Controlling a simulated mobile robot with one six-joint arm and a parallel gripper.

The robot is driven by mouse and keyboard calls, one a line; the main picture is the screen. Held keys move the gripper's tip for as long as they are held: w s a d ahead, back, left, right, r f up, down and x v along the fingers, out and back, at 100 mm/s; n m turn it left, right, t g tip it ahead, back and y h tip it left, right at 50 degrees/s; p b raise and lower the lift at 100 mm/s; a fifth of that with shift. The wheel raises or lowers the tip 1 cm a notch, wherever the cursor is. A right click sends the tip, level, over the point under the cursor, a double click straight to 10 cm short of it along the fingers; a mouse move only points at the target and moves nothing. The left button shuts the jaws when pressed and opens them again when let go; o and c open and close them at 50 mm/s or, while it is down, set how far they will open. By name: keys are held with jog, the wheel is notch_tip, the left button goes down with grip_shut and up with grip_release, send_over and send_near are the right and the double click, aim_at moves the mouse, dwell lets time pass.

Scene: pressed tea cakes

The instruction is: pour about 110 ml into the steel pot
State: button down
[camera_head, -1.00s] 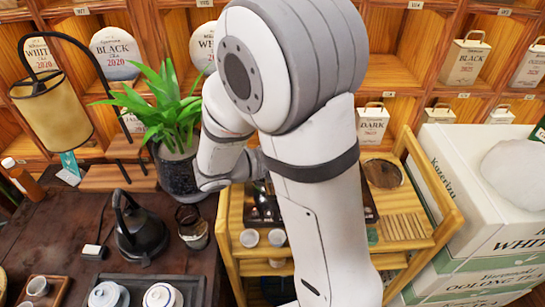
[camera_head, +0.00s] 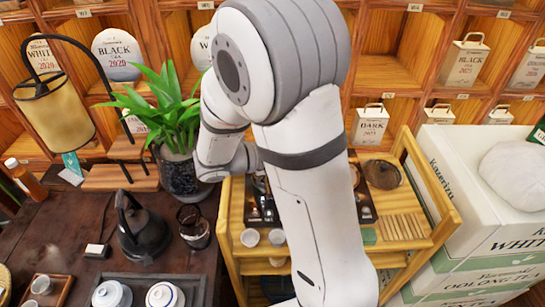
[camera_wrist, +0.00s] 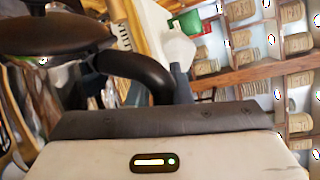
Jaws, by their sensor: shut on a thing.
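My gripper (camera_wrist: 150,100) is in the wrist view only; my arm hides it in the head view. It is shut on a dark vessel (camera_wrist: 55,35) with a thick black curved handle (camera_wrist: 140,66). The vessel's lower part and spout are hard to make out. I cannot pick out the steel pot; it may be behind my arm. A separate black kettle (camera_head: 146,232) stands upright on the dark table at the left of the head view.
A glass jar (camera_head: 193,228) stands beside the black kettle. A wooden stand (camera_head: 408,248) holds a dark tray (camera_head: 366,206), white cups (camera_head: 250,237) and a round dark-topped item (camera_head: 382,174). White boxes (camera_head: 465,205) stand at the right.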

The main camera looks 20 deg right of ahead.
jog(key=shift+w+r+p, duration=0.1)
jog(key=shift+w+p, duration=0.1)
jog(key=shift+p, duration=0.15)
jog(key=shift+w+n+p, duration=0.55)
jog(key=shift+n+p, duration=0.15)
jog(key=shift+p, duration=0.8)
dwell(1.0)
jog(key=shift+s+f+b, duration=0.15)
jog(key=shift+f+b, duration=0.15)
jog(key=shift+b, duration=0.6)
jog(key=s+m+b, duration=0.1)
jog(key=b, duration=0.3)
jog(key=shift+s+f+m, duration=0.1)
jog(key=shift+s+m, duration=0.2)
jog(key=shift+s+r+m, duration=0.2)
jog(key=shift+s+m, duration=0.1)
jog(key=shift+s, duration=0.1)
jog(key=shift+s+f+m+t, duration=0.1)
jog(key=shift+s+m+t, duration=0.2)
jog(key=shift+s+m, duration=0.9)
